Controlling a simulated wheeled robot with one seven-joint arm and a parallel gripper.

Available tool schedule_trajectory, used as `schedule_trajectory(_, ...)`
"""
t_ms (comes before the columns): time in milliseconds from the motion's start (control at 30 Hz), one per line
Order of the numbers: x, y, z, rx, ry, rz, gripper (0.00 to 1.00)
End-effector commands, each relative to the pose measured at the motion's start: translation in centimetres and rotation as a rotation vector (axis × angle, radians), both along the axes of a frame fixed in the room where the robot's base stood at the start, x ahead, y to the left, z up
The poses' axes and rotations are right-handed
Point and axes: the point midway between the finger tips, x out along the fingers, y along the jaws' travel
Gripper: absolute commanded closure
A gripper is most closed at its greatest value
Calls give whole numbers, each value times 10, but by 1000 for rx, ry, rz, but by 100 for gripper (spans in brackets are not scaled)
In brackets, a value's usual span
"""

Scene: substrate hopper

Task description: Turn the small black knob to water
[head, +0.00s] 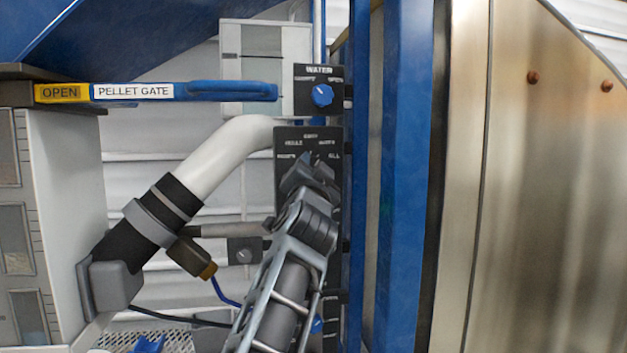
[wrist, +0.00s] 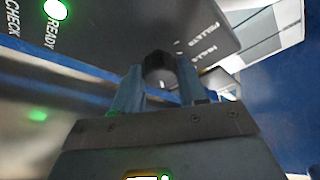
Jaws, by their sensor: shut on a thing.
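The small black knob (wrist: 158,66) sits between my fingers in the wrist view, against a dark panel. My gripper (wrist: 159,82) is shut on it. In the head view my gripper (head: 309,172) reaches up to the lower middle of the black selector panel (head: 284,137) and covers most of the knob. Small white labels ring the knob; most are too blurred to read, and "ALL" shows at the right. I cannot tell which label the knob points to.
A separate panel marked "WATER" with a blue knob (head: 322,95) is just above. The blue pellet gate handle (head: 235,90) points towards it from the left. A white pipe (head: 225,155) runs close on the left, a blue post (head: 405,180) on the right. A green lamp (wrist: 55,9) glows by "READY".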

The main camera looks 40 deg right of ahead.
Motion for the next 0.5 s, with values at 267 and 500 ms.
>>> schedule_trajectory(267, 0, 0, -1, 48, -30, 0, 89)
schedule_trajectory(500, 0, 0, -1, 52, -32, 0, 89)
